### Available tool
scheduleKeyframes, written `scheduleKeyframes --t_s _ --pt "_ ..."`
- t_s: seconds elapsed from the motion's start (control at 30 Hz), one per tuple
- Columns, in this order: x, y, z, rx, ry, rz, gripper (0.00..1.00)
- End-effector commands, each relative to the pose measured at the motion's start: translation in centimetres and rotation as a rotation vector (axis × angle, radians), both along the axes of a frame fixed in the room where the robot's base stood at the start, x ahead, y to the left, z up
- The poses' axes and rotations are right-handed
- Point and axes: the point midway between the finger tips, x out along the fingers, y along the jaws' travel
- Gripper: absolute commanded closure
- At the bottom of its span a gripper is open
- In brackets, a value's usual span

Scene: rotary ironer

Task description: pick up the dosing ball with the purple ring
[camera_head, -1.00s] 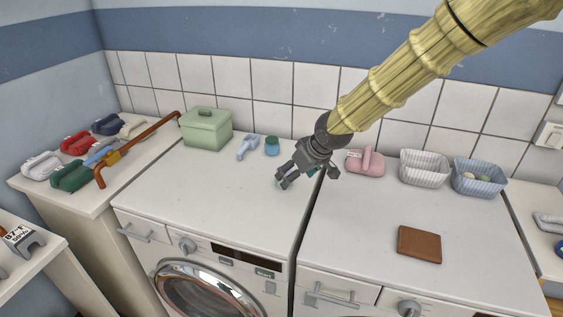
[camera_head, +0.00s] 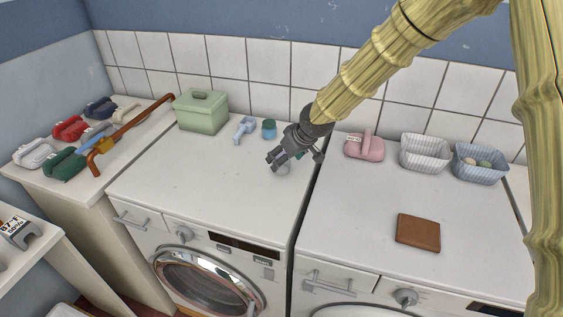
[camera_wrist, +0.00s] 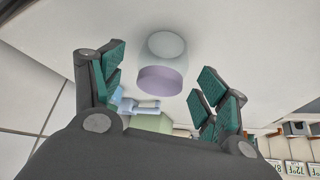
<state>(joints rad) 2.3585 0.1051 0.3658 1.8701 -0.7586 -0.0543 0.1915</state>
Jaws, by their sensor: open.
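The dosing ball with the purple ring (camera_wrist: 161,63) shows in the wrist view as a pale, whitish cup with a purple band. It lies between and ahead of the two teal-padded fingers of my gripper (camera_wrist: 160,80), with free space on both sides. In the head view the ball (camera_head: 284,169) is a small pale shape on the left machine's top, mostly hidden by my gripper (camera_head: 275,162). My gripper is open and empty, tilted down over the ball.
A teal-topped jar or ball (camera_head: 269,129), a blue scoop (camera_head: 244,127) and a green lidded box (camera_head: 201,111) stand behind on the same top. A pink container (camera_head: 364,146), two baskets (camera_head: 424,153) and a brown wallet-like item (camera_head: 418,231) are on the right machine.

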Motion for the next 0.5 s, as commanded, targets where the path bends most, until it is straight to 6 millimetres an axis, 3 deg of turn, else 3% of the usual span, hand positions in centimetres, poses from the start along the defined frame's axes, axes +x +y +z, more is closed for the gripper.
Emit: scheduleKeyframes --t_s 0.5 --pt "2.1 0.9 -3.5 -0.001 -0.001 -0.001 0.26"
